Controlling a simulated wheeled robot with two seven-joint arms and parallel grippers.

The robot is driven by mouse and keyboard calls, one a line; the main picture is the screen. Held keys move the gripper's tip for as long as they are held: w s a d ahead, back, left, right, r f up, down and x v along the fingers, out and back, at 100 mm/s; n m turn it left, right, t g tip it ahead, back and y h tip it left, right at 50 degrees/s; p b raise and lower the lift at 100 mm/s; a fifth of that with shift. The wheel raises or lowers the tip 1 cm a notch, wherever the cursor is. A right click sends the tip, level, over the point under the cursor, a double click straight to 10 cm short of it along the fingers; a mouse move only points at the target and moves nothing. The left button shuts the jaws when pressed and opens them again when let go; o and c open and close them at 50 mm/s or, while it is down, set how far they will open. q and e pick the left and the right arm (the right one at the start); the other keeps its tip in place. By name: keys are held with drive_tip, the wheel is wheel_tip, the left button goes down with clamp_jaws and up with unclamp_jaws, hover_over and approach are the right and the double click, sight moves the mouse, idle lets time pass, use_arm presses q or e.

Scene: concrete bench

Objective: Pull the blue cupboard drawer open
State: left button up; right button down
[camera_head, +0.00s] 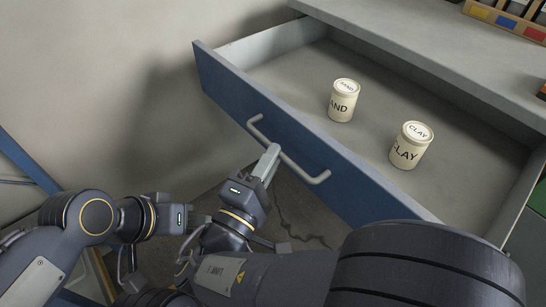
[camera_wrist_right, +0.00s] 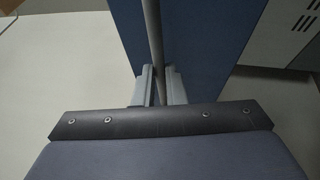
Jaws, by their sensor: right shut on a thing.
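The blue drawer (camera_head: 300,140) stands pulled well out of the grey cupboard, its inside in view. Its grey bar handle (camera_head: 318,178) is on the blue front. My right gripper (camera_head: 268,160) is shut on this handle near its middle. In the right wrist view the handle bar (camera_wrist_right: 155,40) runs between the two fingers (camera_wrist_right: 160,88), in front of the blue drawer front (camera_wrist_right: 205,50). My left gripper (camera_head: 198,221) is to the left and lower, apart from the drawer; its fingers are too unclear to read.
Inside the drawer stand two upright cream cans, one marked SAND (camera_head: 343,101) and one marked CLAY (camera_head: 410,147). A box with coloured labels (camera_head: 506,16) sits on the grey top (camera_head: 430,50). A bare wall (camera_head: 100,80) is at left.

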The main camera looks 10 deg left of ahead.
idle(0.3)
drive_tip(key=c, duration=1.5)
unclamp_jaws()
use_arm(q)
drive_tip(key=shift+s, duration=0.1)
use_arm(e)
drive_tip(key=shift+s+f, duration=0.1)
drive_tip(key=shift+s, duration=0.05)
